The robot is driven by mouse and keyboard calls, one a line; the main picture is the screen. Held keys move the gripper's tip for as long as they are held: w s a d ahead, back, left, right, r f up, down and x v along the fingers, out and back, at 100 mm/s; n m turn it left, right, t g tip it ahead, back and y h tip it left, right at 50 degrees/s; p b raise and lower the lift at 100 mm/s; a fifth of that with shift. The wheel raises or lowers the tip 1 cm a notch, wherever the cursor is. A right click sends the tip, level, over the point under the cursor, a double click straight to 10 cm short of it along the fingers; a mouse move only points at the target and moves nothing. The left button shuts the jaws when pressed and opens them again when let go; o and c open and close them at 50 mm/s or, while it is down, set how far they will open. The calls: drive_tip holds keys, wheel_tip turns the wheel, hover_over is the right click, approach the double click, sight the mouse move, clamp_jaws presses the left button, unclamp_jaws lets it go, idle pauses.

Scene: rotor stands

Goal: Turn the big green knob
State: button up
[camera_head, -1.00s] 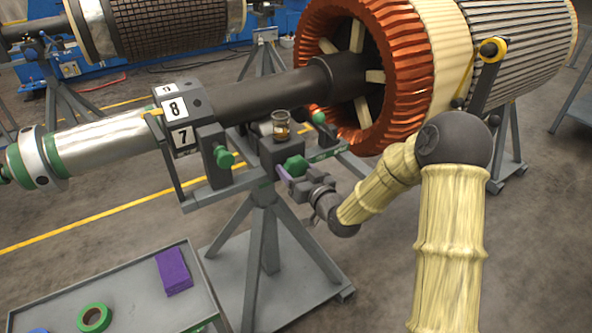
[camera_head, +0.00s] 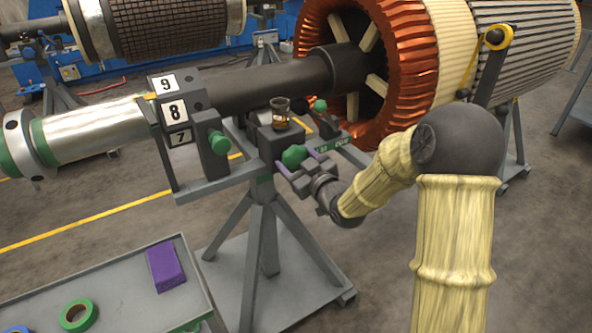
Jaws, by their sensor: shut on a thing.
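The big green knob (camera_head: 293,156) is on the front of the dark block at the top of the grey stand (camera_head: 262,215). My gripper (camera_head: 298,159) reaches it from the lower right. Its purple fingers are on either side of the knob, shut on it. The fingers partly cover the knob's lower right side. My arm, in pale yellow sleeves, comes from the right.
A beaker with brown liquid (camera_head: 281,112) stands on the block just above the knob. A numbered block (camera_head: 173,109) and another green knob (camera_head: 218,142) are to the left. The dark shaft (camera_head: 262,84) runs behind. A tray (camera_head: 115,290) is at lower left.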

drive_tip(key=n+b, duration=0.4)
drive_tip(key=b, duration=0.1)
drive_tip(key=shift+f+n, duration=0.25)
drive_tip(key=shift+n, duration=0.05)
drive_tip(key=n+b, duration=0.3)
drive_tip(key=b, duration=0.2)
drive_tip(key=shift+a+n, duration=0.1)
drive_tip(key=shift+n, duration=0.3)
drive_tip(key=n+b, duration=0.3)
drive_tip(key=b, duration=0.1)
drive_tip(key=shift+n, duration=0.3)
drive_tip(key=n+b, duration=0.3)
drive_tip(key=b, duration=0.1)
drive_tip(key=shift+n+b, duration=0.3)
drive_tip(key=shift+b, duration=0.1)
drive_tip(key=n+b, duration=0.2)
drive_tip(key=b, duration=0.1)
drive_tip(key=shift+n, duration=0.3)
drive_tip(key=n+b, duration=0.4)
drive_tip(key=shift+n, duration=0.3)
drive_tip(key=n+b, duration=0.4)
drive_tip(key=shift+n, duration=0.3)
drive_tip(key=shift+r+n+b, duration=0.15)
drive_tip(key=shift+n+b, duration=0.9)
drive_tip(key=shift+n, duration=0.45)
